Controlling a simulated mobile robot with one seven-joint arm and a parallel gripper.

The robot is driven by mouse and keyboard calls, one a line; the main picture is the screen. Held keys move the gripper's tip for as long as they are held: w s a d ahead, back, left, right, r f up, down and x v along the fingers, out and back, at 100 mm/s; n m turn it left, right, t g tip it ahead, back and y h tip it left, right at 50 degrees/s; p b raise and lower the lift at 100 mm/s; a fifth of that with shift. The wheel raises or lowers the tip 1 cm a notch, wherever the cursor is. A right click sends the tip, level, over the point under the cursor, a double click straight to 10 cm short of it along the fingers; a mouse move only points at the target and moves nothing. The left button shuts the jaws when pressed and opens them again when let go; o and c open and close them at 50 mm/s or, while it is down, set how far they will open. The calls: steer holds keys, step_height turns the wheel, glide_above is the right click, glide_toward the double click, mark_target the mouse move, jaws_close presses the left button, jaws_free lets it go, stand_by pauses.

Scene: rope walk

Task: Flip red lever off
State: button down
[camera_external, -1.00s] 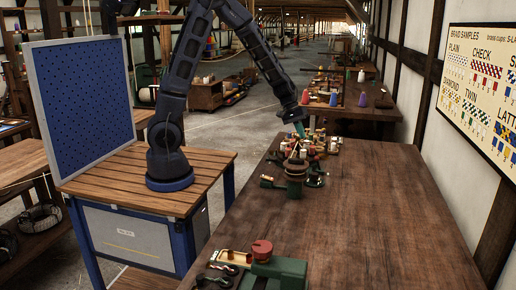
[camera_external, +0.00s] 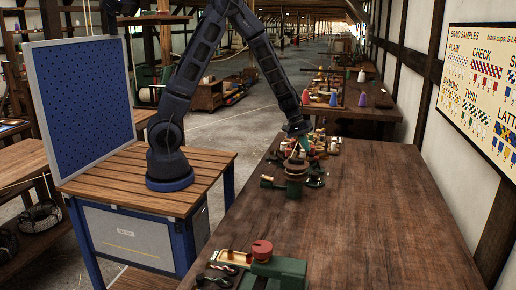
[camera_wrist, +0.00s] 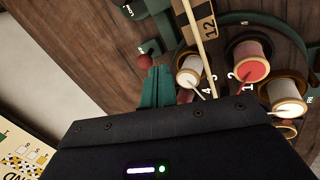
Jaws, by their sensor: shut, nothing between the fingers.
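A small red ball knob (camera_wrist: 143,60), which looks like the red lever's end, shows over the wooden bench in the wrist view. Its shaft is mostly hidden. My gripper's green fingers (camera_wrist: 157,84) are shut and empty, with their tips just beside the knob; I cannot tell whether they touch it. In the external view my gripper (camera_external: 302,143) is low over the green braiding machine (camera_external: 294,188) at the bench's far left. The lever cannot be made out there.
White and red thread spools (camera_wrist: 250,62) stand close right of my fingers, and a pale rod (camera_wrist: 200,45) crosses near them. A green device with a red knob (camera_external: 262,249) sits at the near end of the bench (camera_external: 380,210). The bench's right side is clear.

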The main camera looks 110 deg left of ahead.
steer(key=shift+x, duration=2)
steer(key=shift+w+r+g, duration=0.4)
steer(key=shift+w+g, duration=0.2)
steer(key=shift+g, duration=0.3)
steer(key=shift+w+r+g, duration=0.15)
steer(key=shift+w+g, duration=0.2)
steer(key=shift+g, duration=0.05)
steer(key=shift+w+r+g, duration=0.25)
steer(key=shift+w+g, duration=0.6)
steer(key=shift+g, duration=0.25)
steer(key=shift+w+r+g, duration=0.1)
steer(key=shift+w+g, duration=0.8)
steer(key=shift+g, duration=0.1)
steer(key=shift+w, duration=0.45)
steer(key=shift+w+r, duration=0.1)
